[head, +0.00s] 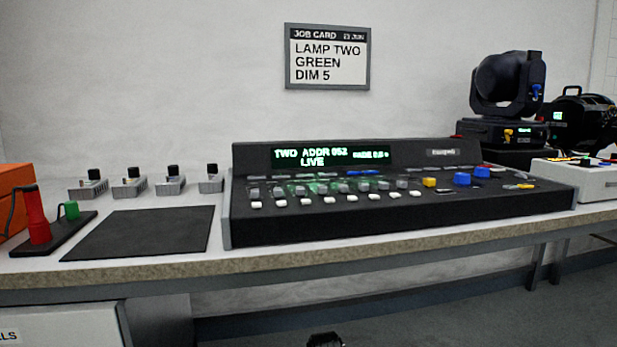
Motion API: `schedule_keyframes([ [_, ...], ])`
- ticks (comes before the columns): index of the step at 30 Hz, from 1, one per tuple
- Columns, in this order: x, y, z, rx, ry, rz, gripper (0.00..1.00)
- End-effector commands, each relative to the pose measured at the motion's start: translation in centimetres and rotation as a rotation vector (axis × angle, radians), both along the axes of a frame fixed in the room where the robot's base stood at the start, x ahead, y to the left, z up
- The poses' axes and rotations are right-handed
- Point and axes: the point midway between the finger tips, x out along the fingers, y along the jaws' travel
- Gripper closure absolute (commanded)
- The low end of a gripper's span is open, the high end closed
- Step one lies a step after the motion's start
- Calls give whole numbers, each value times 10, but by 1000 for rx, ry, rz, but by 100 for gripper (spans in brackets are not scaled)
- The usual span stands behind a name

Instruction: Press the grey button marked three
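The black lighting console (420,212) stands on the bench with its lit screen (330,155) reading "TWO ADDR 052" and "LIVE". A row of small grey caps (302,190) runs across its sloped face, above a row of white caps (306,203). Their markings are too small to read, so I cannot tell which button is marked three. A small dark part at the bottom edge appears to be my gripper (325,340). It is below the bench front, apart from the console, and mostly cut off; its fingers cannot be made out.
A job card (327,57) on the wall reads "LAMP TWO GREEN DIM 5". A black mat (140,232) and a red-handled device (37,220) lie left of the console. A moving-head lamp (507,95) stands behind right. The bench's front edge (300,270) lies before the console.

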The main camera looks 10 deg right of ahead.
Motion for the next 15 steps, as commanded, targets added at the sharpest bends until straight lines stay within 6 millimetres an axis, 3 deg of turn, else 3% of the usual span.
schedule_keyframes([
  [12, 0, 0, 0, 0, 0, 0, 64],
  [13, 0, 0, 0, 0, 0, 0, 66],
  [15, 0, 0, 0, 0, 0, 0, 86],
])
